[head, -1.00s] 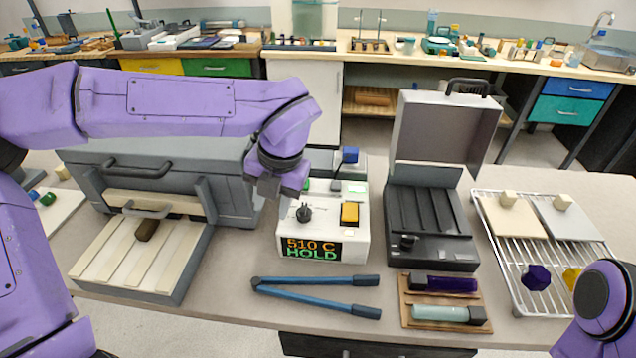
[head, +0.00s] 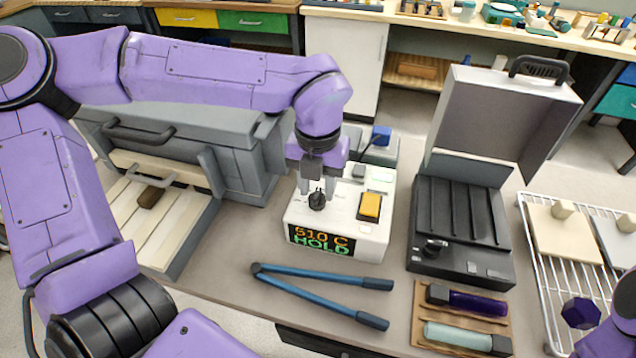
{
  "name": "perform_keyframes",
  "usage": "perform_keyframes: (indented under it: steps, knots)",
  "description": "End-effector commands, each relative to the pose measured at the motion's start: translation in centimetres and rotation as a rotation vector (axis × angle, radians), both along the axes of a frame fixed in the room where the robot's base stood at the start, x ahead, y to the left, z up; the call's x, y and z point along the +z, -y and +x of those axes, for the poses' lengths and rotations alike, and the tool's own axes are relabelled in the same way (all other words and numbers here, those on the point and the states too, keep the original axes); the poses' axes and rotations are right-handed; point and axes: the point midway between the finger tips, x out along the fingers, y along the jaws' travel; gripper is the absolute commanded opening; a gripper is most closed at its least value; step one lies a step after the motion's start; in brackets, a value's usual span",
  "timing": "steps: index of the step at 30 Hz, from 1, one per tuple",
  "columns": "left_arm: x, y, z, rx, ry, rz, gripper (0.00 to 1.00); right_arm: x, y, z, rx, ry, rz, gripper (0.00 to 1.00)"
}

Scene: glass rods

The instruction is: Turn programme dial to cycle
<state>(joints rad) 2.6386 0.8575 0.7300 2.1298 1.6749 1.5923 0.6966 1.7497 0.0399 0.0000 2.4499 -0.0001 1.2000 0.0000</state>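The white control box (head: 371,236) stands mid-table with a display (head: 321,241) reading "510 C HOLD". A black programme dial (head: 317,201) sits on its top left, and a yellow button (head: 369,206) on its top right. My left gripper (head: 316,190) points down right at the dial, its fingers apart on either side of the dial's upper part. I cannot tell whether the fingers touch the dial. My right gripper is out of view; only part of my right arm shows at the lower right edge.
A grey kiln (head: 200,130) with an open front tray stands left of the box. Blue tongs (head: 320,290) lie in front. A black open case (head: 460,220) stands to the right, beside a wire rack (head: 545,290). A wooden holder (head: 420,325) carries two cylinders.

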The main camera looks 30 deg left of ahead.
Motion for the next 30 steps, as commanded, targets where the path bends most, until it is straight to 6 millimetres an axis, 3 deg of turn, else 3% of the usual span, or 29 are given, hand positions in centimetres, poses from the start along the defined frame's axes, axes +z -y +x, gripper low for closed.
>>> perform_keyframes:
  steps: [8,9,12,13,23,30]
  knots:
    - [-0.5,0.0,0.0,0.0,0.001,0.0,0.38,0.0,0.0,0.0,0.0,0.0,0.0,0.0]
    - [-0.5,0.0,0.0,0.0,0.0,0.0,0.35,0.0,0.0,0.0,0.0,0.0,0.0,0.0]
    - [-0.5,0.0,0.0,0.0,0.0,0.0,0.03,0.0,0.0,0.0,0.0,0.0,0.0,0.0]
    - [-0.5,0.0,0.0,0.0,0.0,0.0,0.0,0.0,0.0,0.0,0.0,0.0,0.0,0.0]
    - [-0.3,0.0,0.0,-0.025,0.001,0.0,0.0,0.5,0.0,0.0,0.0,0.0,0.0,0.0]
    - [0.1,0.0,0.0,-0.143,-0.001,-0.001,0.0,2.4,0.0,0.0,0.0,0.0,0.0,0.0]
